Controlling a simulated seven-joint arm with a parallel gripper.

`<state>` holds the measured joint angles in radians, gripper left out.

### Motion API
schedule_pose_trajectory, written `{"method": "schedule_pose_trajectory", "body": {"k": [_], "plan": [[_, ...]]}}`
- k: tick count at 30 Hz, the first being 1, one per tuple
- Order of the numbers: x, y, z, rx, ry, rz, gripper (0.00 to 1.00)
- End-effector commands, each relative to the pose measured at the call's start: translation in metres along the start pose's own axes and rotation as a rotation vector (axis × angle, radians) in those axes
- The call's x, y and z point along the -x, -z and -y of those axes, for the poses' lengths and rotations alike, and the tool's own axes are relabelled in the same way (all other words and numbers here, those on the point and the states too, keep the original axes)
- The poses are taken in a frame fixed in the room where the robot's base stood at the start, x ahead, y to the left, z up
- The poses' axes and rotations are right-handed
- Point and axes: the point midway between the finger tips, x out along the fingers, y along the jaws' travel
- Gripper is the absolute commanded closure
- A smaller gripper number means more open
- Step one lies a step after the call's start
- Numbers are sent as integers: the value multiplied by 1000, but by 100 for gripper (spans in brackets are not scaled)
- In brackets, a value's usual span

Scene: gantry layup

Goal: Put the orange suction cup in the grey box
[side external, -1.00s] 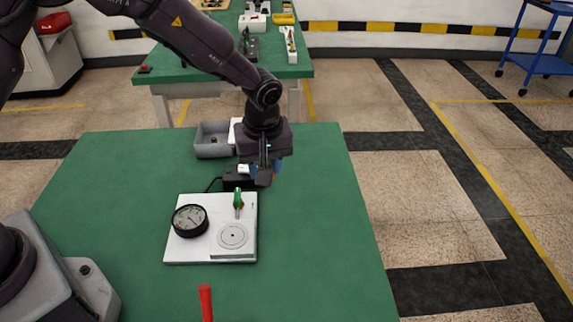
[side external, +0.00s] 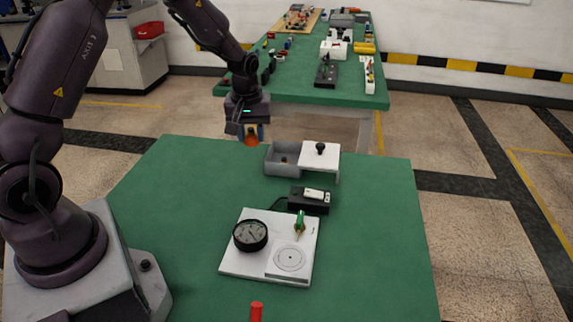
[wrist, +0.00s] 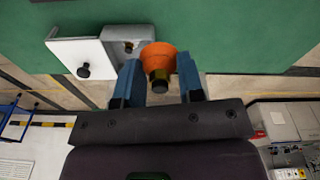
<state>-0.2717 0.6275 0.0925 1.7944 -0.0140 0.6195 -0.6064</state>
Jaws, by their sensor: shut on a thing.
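The orange suction cup (wrist: 158,58) is held between the two blue fingers of my gripper (wrist: 158,85) in the wrist view, with its dark fitting toward the palm. In the side view my gripper (side external: 251,132) is raised above the far left part of the table, and the orange cup (side external: 252,141) shows at its tips. The grey box (side external: 283,160) stands at the table's far edge, just right of and below the gripper. A small dark and brassy item lies inside it. Its white lid (side external: 320,155) with a black knob sits over the right part, leaving the left part open.
A black switch box (side external: 309,200) stands in front of the grey box. Nearer is a white board (side external: 238,262) with a black gauge (side external: 250,235) and a green-handled tool (side external: 299,222). A red handle (side external: 256,312) is at the near edge.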

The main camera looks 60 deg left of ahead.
Motion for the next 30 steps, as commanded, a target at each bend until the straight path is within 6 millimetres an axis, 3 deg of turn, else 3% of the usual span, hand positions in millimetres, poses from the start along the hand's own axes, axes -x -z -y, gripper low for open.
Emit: {"method": "schedule_pose_trajectory", "body": {"k": [6,11,23,30], "plan": [[1,2,-4,-219,-13,-7,91],[-5,9,-10,-272,-13,-9,91],[-48,69,-53,-273,-13,-8,91],[-90,91,-70,-271,-12,-6,91]]}}
